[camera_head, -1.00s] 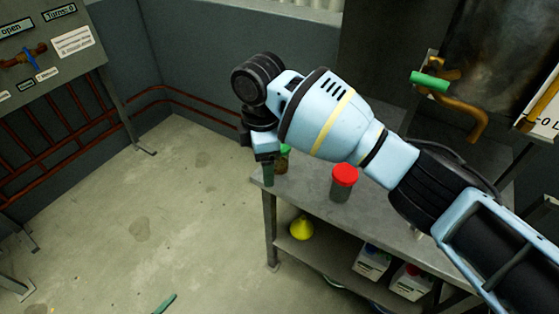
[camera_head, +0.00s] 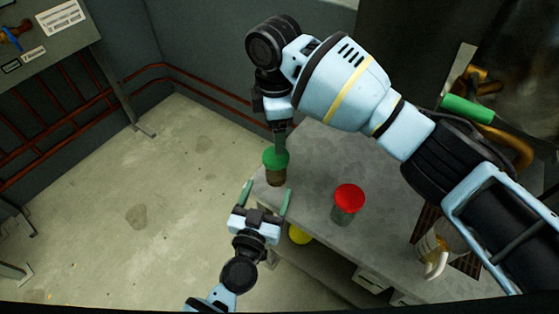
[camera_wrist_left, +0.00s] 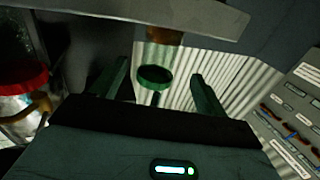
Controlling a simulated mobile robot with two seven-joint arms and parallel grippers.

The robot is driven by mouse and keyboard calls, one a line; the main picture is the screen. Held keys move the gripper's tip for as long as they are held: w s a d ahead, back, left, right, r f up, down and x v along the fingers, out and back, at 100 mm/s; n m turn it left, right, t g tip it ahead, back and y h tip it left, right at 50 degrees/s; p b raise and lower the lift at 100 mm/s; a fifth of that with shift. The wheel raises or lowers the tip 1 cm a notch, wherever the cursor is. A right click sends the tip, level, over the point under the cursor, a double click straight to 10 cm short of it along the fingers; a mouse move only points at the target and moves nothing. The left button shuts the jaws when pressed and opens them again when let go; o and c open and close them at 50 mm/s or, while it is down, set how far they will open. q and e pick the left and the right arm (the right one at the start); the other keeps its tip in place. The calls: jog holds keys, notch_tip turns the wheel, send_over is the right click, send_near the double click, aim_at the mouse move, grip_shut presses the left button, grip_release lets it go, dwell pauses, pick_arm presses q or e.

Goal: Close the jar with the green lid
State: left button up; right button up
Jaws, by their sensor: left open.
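The jar with brown contents (camera_head: 276,179) stands near the table's left corner. The green lid (camera_head: 275,158) shows right at its top; I cannot tell how firmly it sits. In the left wrist view, which appears upside down, the green lid (camera_wrist_left: 155,76) and the brown jar (camera_wrist_left: 165,36) show beyond the gap between my fingers. My left gripper (camera_head: 266,196) is open and empty, its green fingers pointing at the jar from the near side. My right gripper (camera_head: 279,143) points down at the lid from above; whether its fingers are shut on it is unclear.
A red-lidded jar (camera_head: 347,203) stands right of the green-lidded jar, on the grey table (camera_head: 316,185). A mug (camera_head: 436,252) is further right. A yellow funnel (camera_head: 299,235) is on the shelf below. Open floor (camera_head: 150,200) lies to the left.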

aim_at(276, 169)
pick_arm(q)
jog(key=shift+s, duration=0.15)
pick_arm(e)
jog(key=shift+s+a, duration=0.1)
jog(key=shift+s, duration=0.1)
pick_arm(q)
jog(key=shift+x, duration=3.95)
grip_shut()
pick_arm(e)
jog(key=m, duration=0.9)
jog(key=shift+f, duration=3.95)
